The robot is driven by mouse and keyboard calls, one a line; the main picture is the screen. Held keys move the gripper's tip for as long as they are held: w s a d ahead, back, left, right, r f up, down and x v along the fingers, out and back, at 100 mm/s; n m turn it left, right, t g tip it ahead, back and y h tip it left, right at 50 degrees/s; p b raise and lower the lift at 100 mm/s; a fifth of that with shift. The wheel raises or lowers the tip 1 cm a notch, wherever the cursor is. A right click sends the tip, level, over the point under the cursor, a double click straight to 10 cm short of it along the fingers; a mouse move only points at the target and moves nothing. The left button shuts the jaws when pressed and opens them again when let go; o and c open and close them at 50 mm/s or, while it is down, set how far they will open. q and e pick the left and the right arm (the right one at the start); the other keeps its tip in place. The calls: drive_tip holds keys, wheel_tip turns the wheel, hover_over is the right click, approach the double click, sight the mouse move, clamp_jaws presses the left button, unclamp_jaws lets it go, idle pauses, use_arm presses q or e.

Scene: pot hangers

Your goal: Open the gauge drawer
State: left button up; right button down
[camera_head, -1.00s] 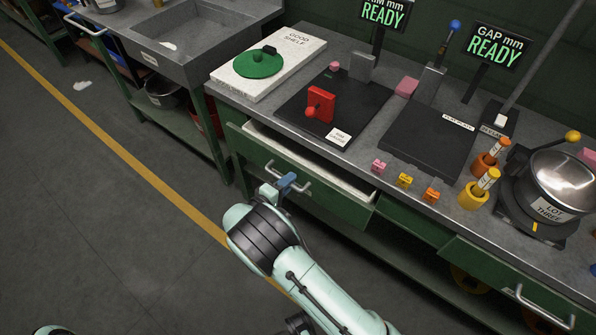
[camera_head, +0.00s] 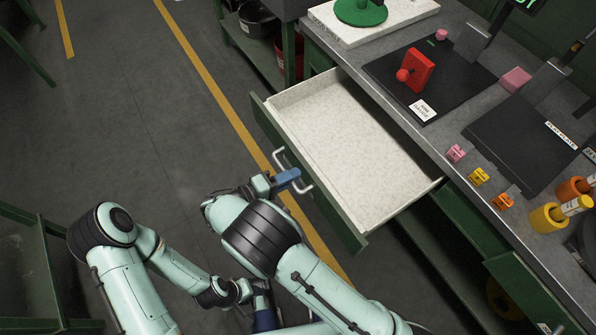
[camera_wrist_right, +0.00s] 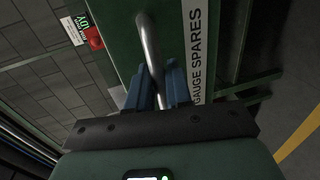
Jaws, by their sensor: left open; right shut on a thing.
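The gauge drawer (camera_head: 345,135) is pulled well out of the green bench, and its pale interior looks empty. Its green front carries a bar handle (camera_head: 279,160) and, in the right wrist view, a "GAUGE SPARES" label (camera_wrist_right: 195,50). My right gripper (camera_head: 286,179) is shut on the handle; the right wrist view shows its blue fingers (camera_wrist_right: 160,88) on either side of the bar (camera_wrist_right: 150,45). My left gripper (camera_head: 263,308) is low in the head view, apart from the drawer; its fingertips are hard to make out.
The bench top above the drawer holds a black plate with a red block (camera_head: 416,70), a white board with a green disc (camera_head: 360,10), and small pink, yellow and orange blocks (camera_head: 478,176). Another green frame (camera_head: 35,260) stands at left. Floor left of the drawer is clear.

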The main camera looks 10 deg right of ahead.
drive_tip(key=c, duration=1.2)
unclamp_jaws()
drive_tip(key=shift+c, duration=0.2)
drive_tip(key=shift+a, duration=0.1)
